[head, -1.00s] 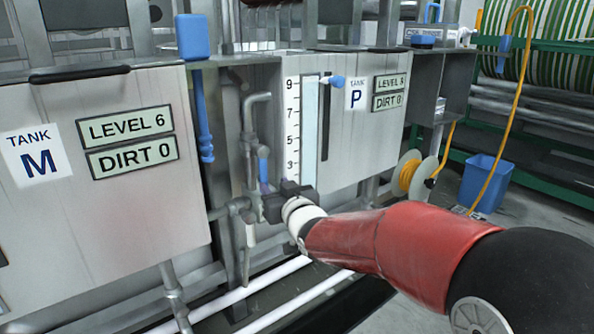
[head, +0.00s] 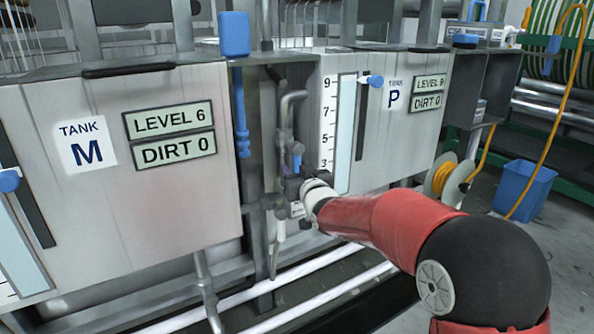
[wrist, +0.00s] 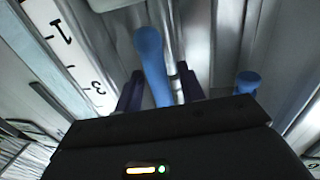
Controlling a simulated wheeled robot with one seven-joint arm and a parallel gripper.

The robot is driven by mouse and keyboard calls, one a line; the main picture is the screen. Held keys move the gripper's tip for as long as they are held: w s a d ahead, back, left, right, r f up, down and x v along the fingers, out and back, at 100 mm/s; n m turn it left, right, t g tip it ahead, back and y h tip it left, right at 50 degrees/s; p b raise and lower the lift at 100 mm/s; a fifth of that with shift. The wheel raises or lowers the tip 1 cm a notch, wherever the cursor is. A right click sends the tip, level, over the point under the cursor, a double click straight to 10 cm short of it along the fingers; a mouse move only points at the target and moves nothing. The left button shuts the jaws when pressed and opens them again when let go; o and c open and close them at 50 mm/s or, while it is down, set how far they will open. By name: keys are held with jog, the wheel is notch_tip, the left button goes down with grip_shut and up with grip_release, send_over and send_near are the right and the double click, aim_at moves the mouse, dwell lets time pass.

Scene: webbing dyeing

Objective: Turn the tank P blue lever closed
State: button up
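Tank P (head: 410,130) is the grey tank right of centre in the head view, with its label and a scale strip. A blue lever (head: 297,152) shows at the pipework left of tank P's scale, partly hidden by my gripper (head: 293,185). In the wrist view the blue lever (wrist: 151,60) points away from my gripper (wrist: 158,82). The lever lies between the two dark fingers, with a narrow gap on either side. The fingers are apart and not closed on it. The lever's base is hidden by the gripper body.
Tank M (head: 110,220) stands at left. A blue handle (head: 241,130) hangs on the frame between the tanks. Another blue piece (wrist: 247,82) lies right of my fingers in the wrist view. White pipes (head: 290,275) run low in front. A blue bin (head: 522,190) stands far right.

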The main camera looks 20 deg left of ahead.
grip_shut()
